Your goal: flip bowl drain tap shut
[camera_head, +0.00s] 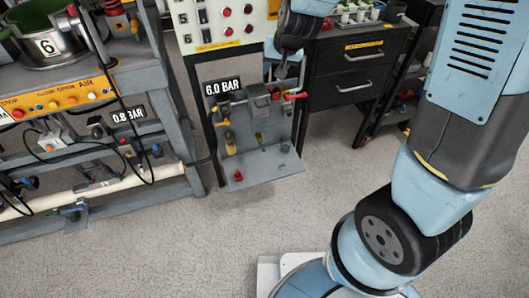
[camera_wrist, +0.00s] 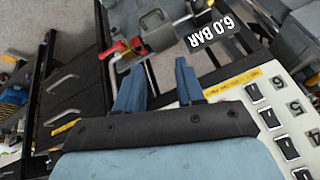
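The air unit (camera_head: 258,101) under the 6.0 BAR sign is grey and mounted on a panel, with a red handle (camera_head: 296,96) at its right. Yellow fittings (camera_head: 229,143) and a small green-yellow lever (camera_head: 262,143) sit lower on the panel. I cannot tell which of these is the bowl drain tap. My gripper (camera_head: 283,74) is above the unit. In the wrist view my gripper (camera_wrist: 158,82) has its two blue fingers apart with nothing between them. The grey unit (camera_wrist: 158,32) and the red handle (camera_wrist: 113,50) lie beyond the fingertips, apart from them.
A small shelf (camera_head: 262,175) below the panel carries a red piece (camera_head: 238,175). A control panel (camera_head: 220,22) with buttons is above. A dark drawer cabinet (camera_head: 349,65) stands at the right. The floor in front is clear.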

